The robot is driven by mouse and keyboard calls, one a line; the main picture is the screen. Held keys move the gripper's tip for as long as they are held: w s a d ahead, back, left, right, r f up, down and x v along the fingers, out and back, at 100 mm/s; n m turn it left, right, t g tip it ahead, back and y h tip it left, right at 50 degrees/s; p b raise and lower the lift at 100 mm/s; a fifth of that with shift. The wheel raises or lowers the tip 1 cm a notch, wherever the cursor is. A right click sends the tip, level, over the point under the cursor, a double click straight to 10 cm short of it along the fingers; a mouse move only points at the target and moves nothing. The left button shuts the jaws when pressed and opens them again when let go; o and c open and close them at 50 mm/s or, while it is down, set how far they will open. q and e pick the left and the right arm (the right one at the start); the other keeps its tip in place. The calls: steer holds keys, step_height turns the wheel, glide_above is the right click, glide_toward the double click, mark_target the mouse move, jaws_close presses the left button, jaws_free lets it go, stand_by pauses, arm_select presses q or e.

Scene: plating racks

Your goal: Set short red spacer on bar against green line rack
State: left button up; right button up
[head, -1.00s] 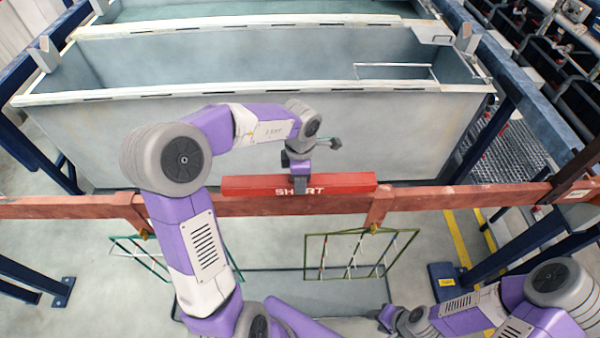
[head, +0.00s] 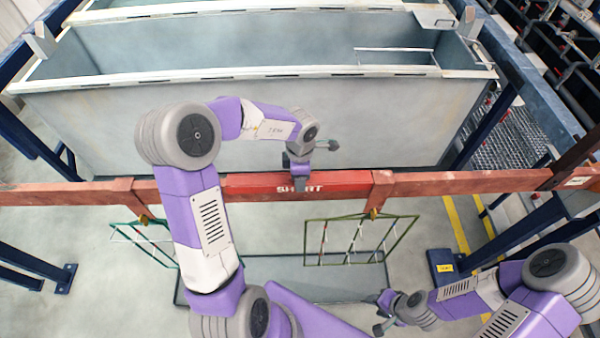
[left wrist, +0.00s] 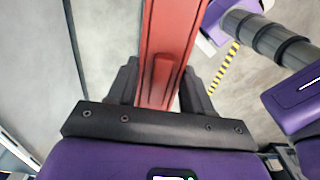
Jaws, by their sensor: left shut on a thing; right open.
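The red spacer (head: 345,183), lettered "SHORT", lies level along the long red bar (head: 470,182), between the two rack hangers. Whether it rests on the bar or just above it, I cannot tell. My left gripper (head: 300,184) is shut on its middle from above; in the left wrist view, red (left wrist: 164,75) runs between the fingers. A bright green rack (head: 118,228) hangs at left, partly behind my left arm. An olive-green rack (head: 306,245) hangs at right, near the spacer's right end. The spacer's left end is near my arm and unclear. My right gripper (head: 383,312) is open and empty, low at right.
A large grey tank (head: 400,125) stands behind the bar. A shallow grey tray (head: 290,270) lies below the racks. Blue frame posts (head: 510,245) stand at right, and a yellow floor line (head: 455,220) runs beside them.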

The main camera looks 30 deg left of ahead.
arm_select(q)
steer(key=o, duration=1.2)
step_height(320, 180, up, 8)
steer(key=shift+f+p, duration=0.2)
steer(key=shift+p, duration=0.2)
